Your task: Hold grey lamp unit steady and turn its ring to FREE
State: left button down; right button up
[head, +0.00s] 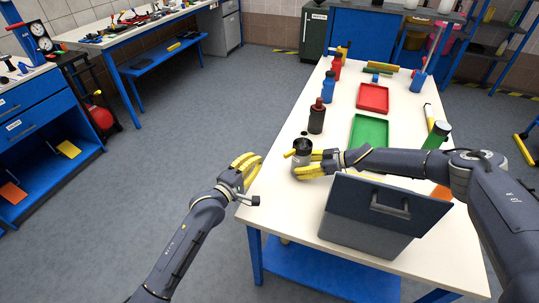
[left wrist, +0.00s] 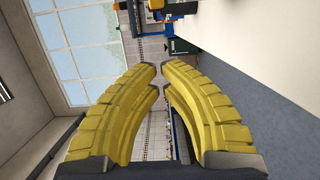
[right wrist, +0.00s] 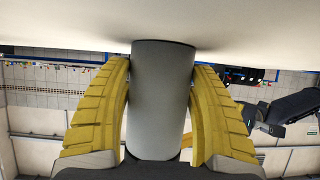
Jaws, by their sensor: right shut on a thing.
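The grey lamp unit (head: 302,167) stands upright on the white table near its left edge, with a dark ring or cap (head: 302,145) on top. Any FREE mark is too small to read. My right gripper (head: 313,163) reaches in from the right and is shut on the grey body; in the right wrist view the grey cylinder (right wrist: 160,100) fills the space between the yellow fingers. My left gripper (head: 247,163) is at the table's left edge, left of the lamp unit and apart from it. In the left wrist view its fingertips (left wrist: 159,70) nearly meet, with nothing between them.
A dark bottle (head: 317,117) with a red cap stands just behind the lamp unit. A green tray (head: 369,132) and a red tray (head: 372,98) lie further back. A large grey box (head: 375,215) with a handle stands at the front, below my right arm.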

aim_at(297, 150)
pick_arm(q)
jog(key=x, duration=1)
jog(key=shift+s+d, duration=0.6)
jog(key=shift+s, duration=0.25)
jog(key=shift+s+d, duration=0.55)
jog(key=shift+s, duration=0.3)
jog(key=shift+s+d+r, duration=0.1)
jog(key=shift+s+d, duration=0.35)
jog(key=shift+s, duration=0.3)
